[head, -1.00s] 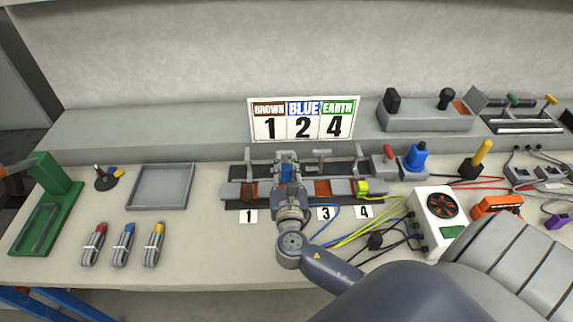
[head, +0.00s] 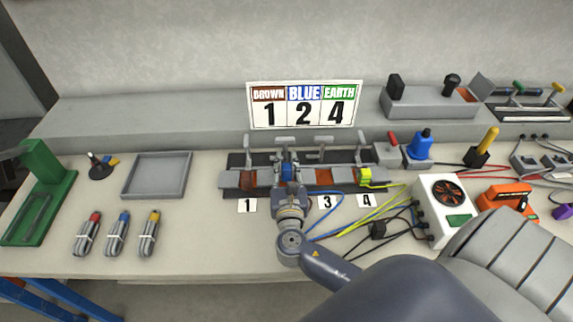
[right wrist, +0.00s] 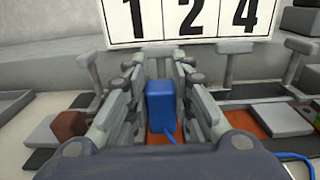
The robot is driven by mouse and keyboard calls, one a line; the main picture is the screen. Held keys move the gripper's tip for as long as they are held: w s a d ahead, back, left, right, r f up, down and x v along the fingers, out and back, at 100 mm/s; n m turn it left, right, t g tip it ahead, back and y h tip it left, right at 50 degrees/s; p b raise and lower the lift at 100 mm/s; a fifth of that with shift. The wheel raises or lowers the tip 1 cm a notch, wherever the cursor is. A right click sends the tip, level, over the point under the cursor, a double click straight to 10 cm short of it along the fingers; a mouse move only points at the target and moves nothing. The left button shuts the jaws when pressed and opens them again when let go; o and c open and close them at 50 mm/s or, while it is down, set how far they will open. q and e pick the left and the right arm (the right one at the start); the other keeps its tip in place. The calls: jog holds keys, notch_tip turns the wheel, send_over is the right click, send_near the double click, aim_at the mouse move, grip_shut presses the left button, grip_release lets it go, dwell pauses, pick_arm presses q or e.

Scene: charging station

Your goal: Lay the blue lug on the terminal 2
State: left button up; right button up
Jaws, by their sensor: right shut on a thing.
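The blue lug (right wrist: 160,106) is a small blue block with a blue cable at its near end. My right gripper (head: 287,168) is shut on it; the two fingers flank it in the right wrist view. The lug (head: 287,174) is over the copper pad (right wrist: 158,138) of terminal 2, between terminals 1 and 3. Whether it touches the pad cannot be told. The number 2 label is hidden by my right arm. A lever bar stands behind each visible terminal. My left gripper is out of view.
A brown block (right wrist: 69,124) sits at terminal 1, and a yellow-green lug (head: 365,177) at terminal 4. Terminal 3's pad (head: 324,177) is bare. The sign (head: 304,105) reads brown 1, blue 2, earth 4. A white fan box (head: 447,205) and cables lie right.

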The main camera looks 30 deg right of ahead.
aim_at(287, 179)
jog(key=shift+p, duration=0.55)
dwell(1.1)
jog(key=shift+f+b, duration=1.3)
jog(key=shift+f, duration=0.35)
jog(key=o, duration=1)
jog(key=shift+s, duration=0.1)
jog(key=v, duration=1.2)
